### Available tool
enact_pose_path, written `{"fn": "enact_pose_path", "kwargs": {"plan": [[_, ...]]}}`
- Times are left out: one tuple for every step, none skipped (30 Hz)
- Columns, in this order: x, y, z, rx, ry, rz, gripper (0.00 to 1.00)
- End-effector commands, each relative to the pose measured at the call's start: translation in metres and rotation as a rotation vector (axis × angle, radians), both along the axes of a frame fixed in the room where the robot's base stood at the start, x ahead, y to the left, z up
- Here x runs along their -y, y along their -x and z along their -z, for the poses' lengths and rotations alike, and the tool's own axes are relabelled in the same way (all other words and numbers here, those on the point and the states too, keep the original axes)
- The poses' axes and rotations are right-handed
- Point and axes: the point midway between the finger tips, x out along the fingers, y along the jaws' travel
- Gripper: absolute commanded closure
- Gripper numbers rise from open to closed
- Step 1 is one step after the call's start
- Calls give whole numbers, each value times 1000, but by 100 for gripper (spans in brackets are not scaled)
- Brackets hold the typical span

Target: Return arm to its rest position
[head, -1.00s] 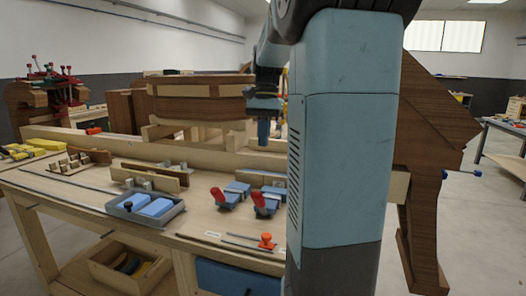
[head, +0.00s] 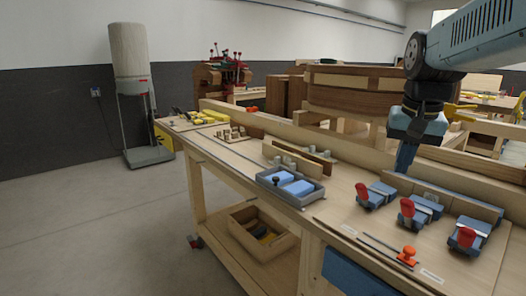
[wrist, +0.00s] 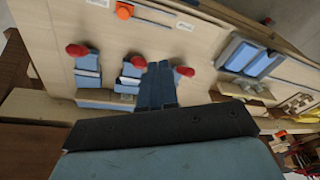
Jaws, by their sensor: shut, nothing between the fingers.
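My gripper (head: 405,160) hangs from my arm at the right of the head view, over the back part of the workbench (head: 335,210). Its fingers are together and empty. In the wrist view the shut fingers (wrist: 157,82) point toward the bench top, in front of the blue clamping tools with red knobs. These tools (head: 412,214) stand on the bench below and to the right of my gripper in the head view. I cannot tell the exact gap between fingertips and bench.
A grey tray with blue blocks (head: 290,187) and wooden fixtures (head: 292,160) stand on the bench. A curved wooden form (head: 350,95) is behind. An orange-knobbed tool (head: 406,256) lies near the front edge. The floor at left (head: 90,225) is clear around a dust collector (head: 130,60).

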Motion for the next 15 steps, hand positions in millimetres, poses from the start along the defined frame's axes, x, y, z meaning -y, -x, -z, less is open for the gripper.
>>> {"fn": "enact_pose_path", "kwargs": {"plan": [[-9, 11, 4, 30, 13, -44, 100], [-13, 16, 7, 48, 21, -69, 100], [-18, 24, 10, 71, 32, -103, 100], [-22, 29, 14, 89, 40, -129, 100], [-26, 34, 17, 107, 47, -154, 100], [-31, 41, 21, 130, 58, -188, 100], [-34, 46, 24, 146, 64, -211, 100], [-37, 51, 27, 162, 71, -235, 100], [-40, 56, 31, 183, 80, -263, 100], [-42, 60, 35, 196, 87, -283, 100], [-44, 64, 37, 210, 92, -301, 100], [-47, 68, 41, 223, 98, -322, 100], [-48, 70, 42, 235, 103, -335, 100], [-49, 73, 45, 243, 106, -348, 100], [-50, 75, 47, 251, 110, -361, 100]]}}
